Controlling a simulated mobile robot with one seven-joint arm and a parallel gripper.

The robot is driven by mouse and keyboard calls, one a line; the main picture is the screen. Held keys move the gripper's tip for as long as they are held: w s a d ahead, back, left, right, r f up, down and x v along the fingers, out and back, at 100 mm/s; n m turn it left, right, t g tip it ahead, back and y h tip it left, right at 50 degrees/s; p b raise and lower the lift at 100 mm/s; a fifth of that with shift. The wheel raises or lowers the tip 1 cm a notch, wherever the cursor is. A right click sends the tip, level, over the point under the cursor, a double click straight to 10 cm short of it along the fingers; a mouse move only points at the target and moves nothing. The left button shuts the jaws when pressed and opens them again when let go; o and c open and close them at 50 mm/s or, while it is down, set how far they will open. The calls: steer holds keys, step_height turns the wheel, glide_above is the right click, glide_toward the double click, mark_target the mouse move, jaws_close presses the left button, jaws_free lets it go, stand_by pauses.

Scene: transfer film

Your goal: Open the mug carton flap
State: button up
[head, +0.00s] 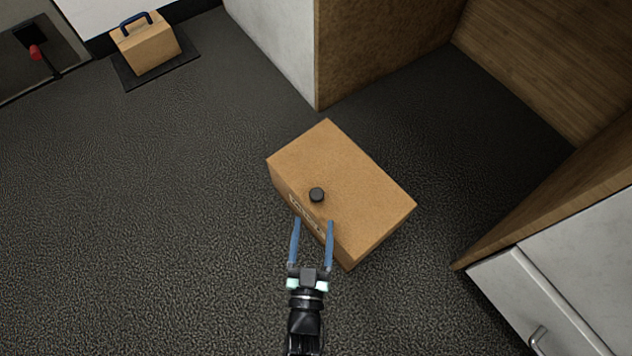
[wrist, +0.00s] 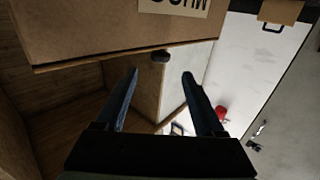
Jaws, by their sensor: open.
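The brown mug carton (head: 360,200) sits on the dark floor, its top closed. A round black knob (head: 317,194) stands on the top near the edge facing my gripper. A pale label with dark letters (head: 303,207) is on the side below. My gripper (head: 314,224) is open and empty, its two blue fingers pointing at that side, just short of the knob. In the wrist view the carton (wrist: 90,28) appears upside down, and the knob (wrist: 160,56) shows beyond and between the open fingers (wrist: 160,74). I cannot tell whether the fingers touch the carton.
A smaller carton with a dark blue handle (head: 146,47) stands on a dark mat (head: 185,72) at the back left. A wood-sided cabinet (head: 375,50) stands behind the carton, and a white drawer front with a handle (head: 545,310) is at right. The floor at left is clear.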

mark_target(318, 186)
steer(key=w+b, duration=0.1)
steer(key=w, duration=0.2)
steer(key=w+b, duration=0.2)
steer(key=w, duration=0.2)
steer(key=w+b, duration=0.2)
steer(key=w, duration=0.1)
steer(key=shift+w+d, duration=0.35)
steer(key=shift+w, duration=0.55)
jaws_close()
stand_by(0.4)
